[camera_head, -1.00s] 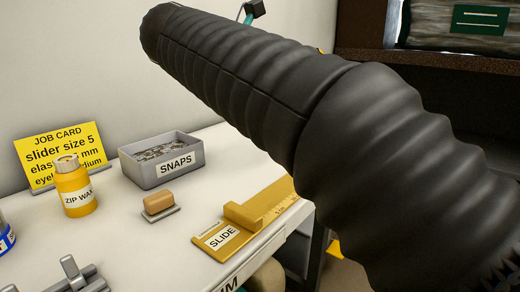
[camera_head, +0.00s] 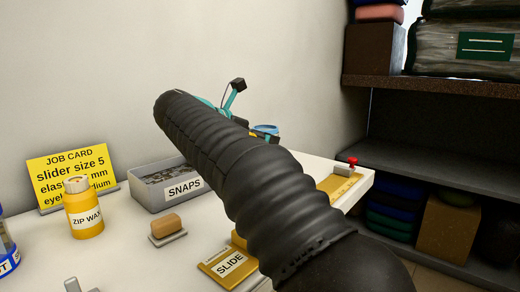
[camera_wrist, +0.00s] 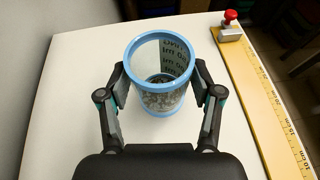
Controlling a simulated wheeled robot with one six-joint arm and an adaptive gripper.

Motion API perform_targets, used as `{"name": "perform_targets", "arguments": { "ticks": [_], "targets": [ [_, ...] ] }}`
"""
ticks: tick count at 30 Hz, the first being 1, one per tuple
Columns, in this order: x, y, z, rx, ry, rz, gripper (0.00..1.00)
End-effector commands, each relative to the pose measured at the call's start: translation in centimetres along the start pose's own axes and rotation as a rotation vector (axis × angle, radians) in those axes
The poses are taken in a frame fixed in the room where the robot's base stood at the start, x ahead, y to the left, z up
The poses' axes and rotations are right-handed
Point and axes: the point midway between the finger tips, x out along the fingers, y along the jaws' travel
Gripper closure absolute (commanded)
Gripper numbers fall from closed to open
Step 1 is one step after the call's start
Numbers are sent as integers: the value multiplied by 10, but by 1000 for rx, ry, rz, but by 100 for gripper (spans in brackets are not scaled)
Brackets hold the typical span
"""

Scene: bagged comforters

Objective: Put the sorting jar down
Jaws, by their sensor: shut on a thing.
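The sorting jar (camera_wrist: 160,102) is a clear cylinder with pale blue rims, dark lettering and small metal pieces inside. My gripper (camera_wrist: 158,78) is shut on it, one finger on each side. The jar looks upright over the white table top (camera_wrist: 65,110); I cannot tell whether its base touches. In the head view, a bit of the jar's blue rim (camera_head: 266,128) shows past my black-sleeved arm, which hides most of the gripper and jar.
A yellow ruler (camera_wrist: 262,100) with a red-knobbed stop (camera_wrist: 230,22) runs along the table's right side. Further left are a SNAPS bin (camera_head: 183,188), a ZIP WAX bottle (camera_head: 84,215), a job card (camera_head: 75,175) and a brown block (camera_head: 166,224). Shelves (camera_head: 440,88) stand at right.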

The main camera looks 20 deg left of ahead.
Motion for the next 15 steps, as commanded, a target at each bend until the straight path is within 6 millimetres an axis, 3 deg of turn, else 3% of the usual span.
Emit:
{"name": "perform_targets", "arguments": {
  "ticks": [1, 15],
  "targets": [
    [5, 0, -12, -3, 0, 0, 74],
    [8, 0, -22, -1, 0, 1, 74]
  ]
}}
